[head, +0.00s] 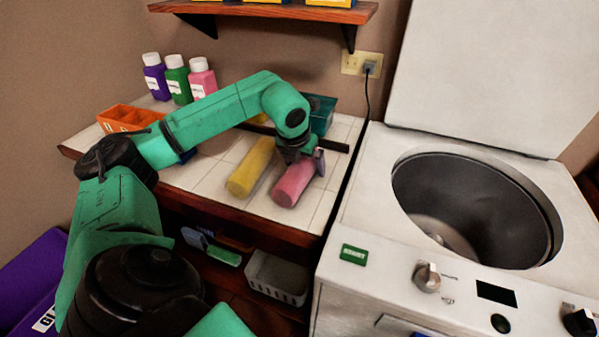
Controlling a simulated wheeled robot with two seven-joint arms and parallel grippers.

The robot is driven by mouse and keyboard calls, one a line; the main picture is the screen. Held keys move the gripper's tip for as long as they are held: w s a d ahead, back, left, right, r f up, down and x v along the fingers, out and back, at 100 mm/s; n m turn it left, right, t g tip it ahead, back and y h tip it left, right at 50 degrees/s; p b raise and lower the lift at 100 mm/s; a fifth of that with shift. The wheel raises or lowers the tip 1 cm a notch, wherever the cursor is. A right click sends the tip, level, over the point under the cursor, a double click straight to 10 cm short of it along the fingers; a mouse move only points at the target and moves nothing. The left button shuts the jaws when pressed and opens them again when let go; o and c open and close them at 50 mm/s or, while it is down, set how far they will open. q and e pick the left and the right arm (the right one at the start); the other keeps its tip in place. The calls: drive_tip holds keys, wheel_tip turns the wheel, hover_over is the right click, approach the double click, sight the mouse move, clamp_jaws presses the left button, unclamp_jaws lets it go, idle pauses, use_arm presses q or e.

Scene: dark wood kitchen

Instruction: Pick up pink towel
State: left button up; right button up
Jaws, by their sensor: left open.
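The pink towel (292,184) is a rolled cylinder lying on the tiled counter (212,188), near its right front edge. A yellow rolled towel (251,167) lies just to its left. My left gripper (305,163) points down over the far half of the pink towel. It is open, with one finger showing on the towel's right side. The other finger is mostly hidden, and I cannot tell whether the gripper touches the towel. My right gripper is not in view.
An open washer (357,215) with a round drum stands right of the counter. Purple, green and pink bottles (202,78) stand at the back left. An orange bin (128,117) and a teal bin (322,116) are on the counter. A shelf (268,11) hangs above.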

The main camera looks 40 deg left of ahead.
use_arm(q)
drive_tip(key=c, duration=1.3)
drive_tip(key=shift+r, duration=0.15)
wheel_tip(320, 180, up, 20)
drive_tip(key=p, duration=0.3)
